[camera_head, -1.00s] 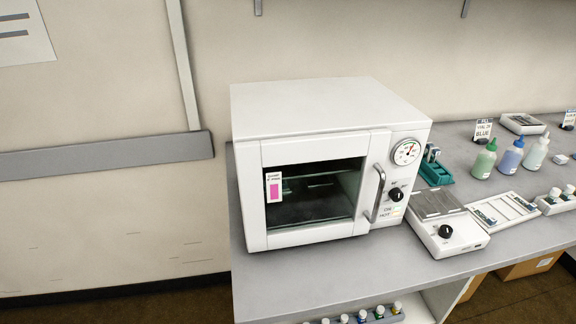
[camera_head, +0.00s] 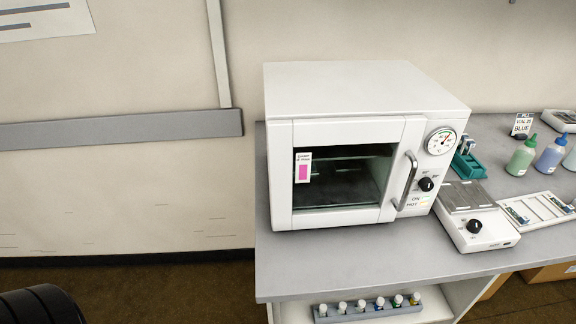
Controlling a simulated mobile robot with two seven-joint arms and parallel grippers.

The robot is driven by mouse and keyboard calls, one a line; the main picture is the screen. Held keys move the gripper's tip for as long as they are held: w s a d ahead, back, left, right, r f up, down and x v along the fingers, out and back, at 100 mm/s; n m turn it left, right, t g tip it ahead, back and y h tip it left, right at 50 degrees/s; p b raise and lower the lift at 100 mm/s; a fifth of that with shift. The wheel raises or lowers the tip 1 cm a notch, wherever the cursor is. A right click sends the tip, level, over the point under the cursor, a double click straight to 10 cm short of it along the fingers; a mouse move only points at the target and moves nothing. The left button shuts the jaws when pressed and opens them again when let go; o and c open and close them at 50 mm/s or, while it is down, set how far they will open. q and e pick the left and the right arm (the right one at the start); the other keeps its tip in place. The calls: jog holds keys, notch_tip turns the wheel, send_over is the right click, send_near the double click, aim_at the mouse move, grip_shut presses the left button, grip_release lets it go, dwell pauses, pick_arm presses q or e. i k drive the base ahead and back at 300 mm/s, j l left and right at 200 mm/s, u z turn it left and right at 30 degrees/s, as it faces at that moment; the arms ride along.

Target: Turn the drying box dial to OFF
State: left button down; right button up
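The drying box (camera_head: 365,90) is a white cabinet with a glass door, standing on the grey bench. Its black dial (camera_head: 426,184) is on the right front panel, below a round gauge (camera_head: 440,141). Small ON and HOT labels (camera_head: 418,201) sit under the dial, with greenish and yellowish tints. The dial's exact pointer setting is too small to read. The door is shut, with a vertical handle (camera_head: 405,181) on its right side. Neither of my grippers is in view.
A hotplate-like device (camera_head: 476,222) with its own black knob stands right of the box. A slide tray (camera_head: 537,210), teal holder (camera_head: 468,163) and dropper bottles (camera_head: 521,156) are further right. A vial rack (camera_head: 368,309) sits on the shelf below. The bench front edge (camera_head: 380,285) is clear.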

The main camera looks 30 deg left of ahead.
aim_at(426, 185)
jog(key=l+u, duration=0.2)
jog(key=u, duration=0.2)
jog(key=l+u, duration=0.15)
jog(key=u, duration=0.25)
jog(key=k+l+u, duration=0.1)
jog(key=u, duration=0.3)
